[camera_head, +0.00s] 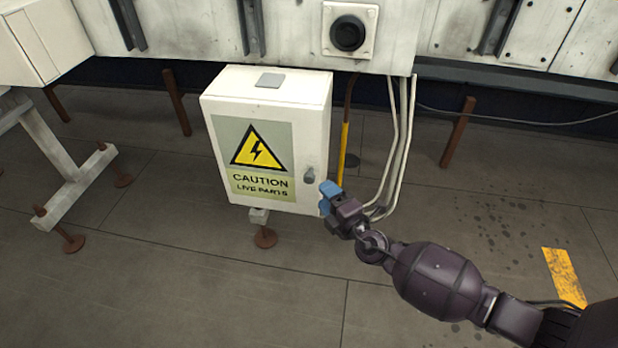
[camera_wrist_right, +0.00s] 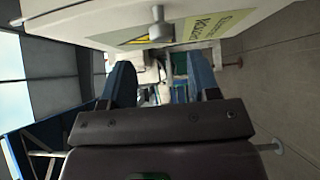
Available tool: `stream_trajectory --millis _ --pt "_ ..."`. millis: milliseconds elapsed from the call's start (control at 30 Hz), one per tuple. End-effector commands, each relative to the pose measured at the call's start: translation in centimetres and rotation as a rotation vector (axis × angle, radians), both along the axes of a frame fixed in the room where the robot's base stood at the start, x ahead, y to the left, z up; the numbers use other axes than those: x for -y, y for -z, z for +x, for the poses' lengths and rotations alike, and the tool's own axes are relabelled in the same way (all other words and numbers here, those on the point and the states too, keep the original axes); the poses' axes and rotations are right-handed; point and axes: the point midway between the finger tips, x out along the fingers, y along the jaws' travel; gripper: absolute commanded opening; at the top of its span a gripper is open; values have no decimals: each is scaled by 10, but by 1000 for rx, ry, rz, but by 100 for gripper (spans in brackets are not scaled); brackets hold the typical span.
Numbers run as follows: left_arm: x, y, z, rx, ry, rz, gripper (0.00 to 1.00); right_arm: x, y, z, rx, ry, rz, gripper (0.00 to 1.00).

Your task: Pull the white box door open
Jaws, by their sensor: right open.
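The white box (camera_head: 320,110) stands in the middle of the head view, its door (camera_head: 303,150) closed. The door carries a yellow "CAUTION LIVE PARTS" sign (camera_head: 256,158). A grey knob (camera_head: 309,176) sits on the door's right side. My right gripper (camera_head: 327,194) is just right of and below the knob, apart from it. In the right wrist view the gripper (camera_wrist_right: 165,85) has its blue fingers spread with nothing between them, and the knob (camera_wrist_right: 160,25) shows above them, on the door. My left gripper is not in view.
White pipes (camera_head: 398,150) and a yellow and brown post (camera_head: 344,140) run right of the box. A white wall panel with a round black fitting (camera_head: 348,34) is above. A grey-white stand (camera_head: 75,185) is at the left. The floor in front is clear.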

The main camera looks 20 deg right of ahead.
Motion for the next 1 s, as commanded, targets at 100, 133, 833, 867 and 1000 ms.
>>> stream_trajectory --millis 100,133,833,867,1000 --pt "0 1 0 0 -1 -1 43 -5 0 22 1 0 0 56" --pt "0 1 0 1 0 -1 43 -6 0 27 0 0 -1 56" --pt "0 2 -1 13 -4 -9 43 -15 1 76 -1 0 1 56" --pt "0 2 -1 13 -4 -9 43 -15 1 76 -1 0 1 56" --pt "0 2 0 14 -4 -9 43 -15 1 76 -2 0 1 43"
